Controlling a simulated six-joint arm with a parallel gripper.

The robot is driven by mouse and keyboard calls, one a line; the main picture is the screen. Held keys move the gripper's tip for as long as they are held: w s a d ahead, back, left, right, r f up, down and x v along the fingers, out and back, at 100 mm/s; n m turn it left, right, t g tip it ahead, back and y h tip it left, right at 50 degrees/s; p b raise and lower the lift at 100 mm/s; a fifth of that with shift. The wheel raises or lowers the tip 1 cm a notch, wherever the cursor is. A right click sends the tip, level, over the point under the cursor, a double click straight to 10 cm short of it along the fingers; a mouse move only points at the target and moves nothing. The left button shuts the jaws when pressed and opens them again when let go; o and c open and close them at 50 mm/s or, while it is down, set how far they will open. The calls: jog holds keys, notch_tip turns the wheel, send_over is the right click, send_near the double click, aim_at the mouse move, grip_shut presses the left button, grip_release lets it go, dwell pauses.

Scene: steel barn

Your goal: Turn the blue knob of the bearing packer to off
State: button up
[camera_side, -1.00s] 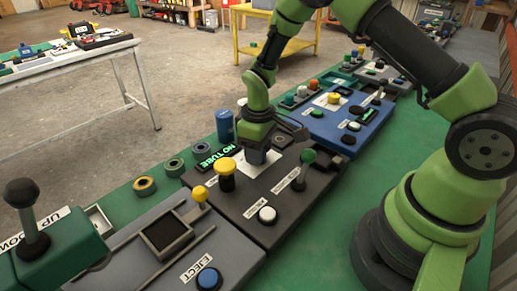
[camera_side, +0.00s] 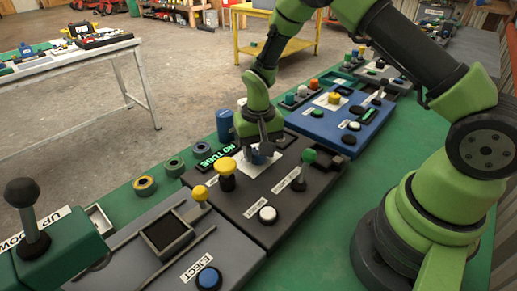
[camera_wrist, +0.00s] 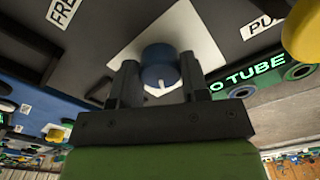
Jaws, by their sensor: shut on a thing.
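The blue knob (camera_wrist: 160,66) of the bearing packer stands on a white label plate (camera_wrist: 205,45), with a pale pointer line on its face. My gripper (camera_wrist: 160,80) is shut on the knob, one finger on each side. In the side view my gripper (camera_side: 262,150) reaches down to the dark bearing packer panel (camera_side: 238,200), and a bit of the blue knob (camera_side: 257,157) shows between the fingers. The writing on the plate around the knob is not legible.
On the same panel are a yellow knob (camera_side: 226,172), a white button (camera_side: 267,214), a green-topped lever (camera_side: 308,157) and a lit "NO TUBE" display (camera_side: 216,157). A blue cylinder (camera_side: 225,125) stands behind. A blue panel (camera_side: 340,118) adjoins at the right.

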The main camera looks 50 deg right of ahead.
jog(key=shift+m, duration=0.5)
jog(key=o, duration=0.9)
notch_tip(320, 180, up, 10)
dwell(0.3)
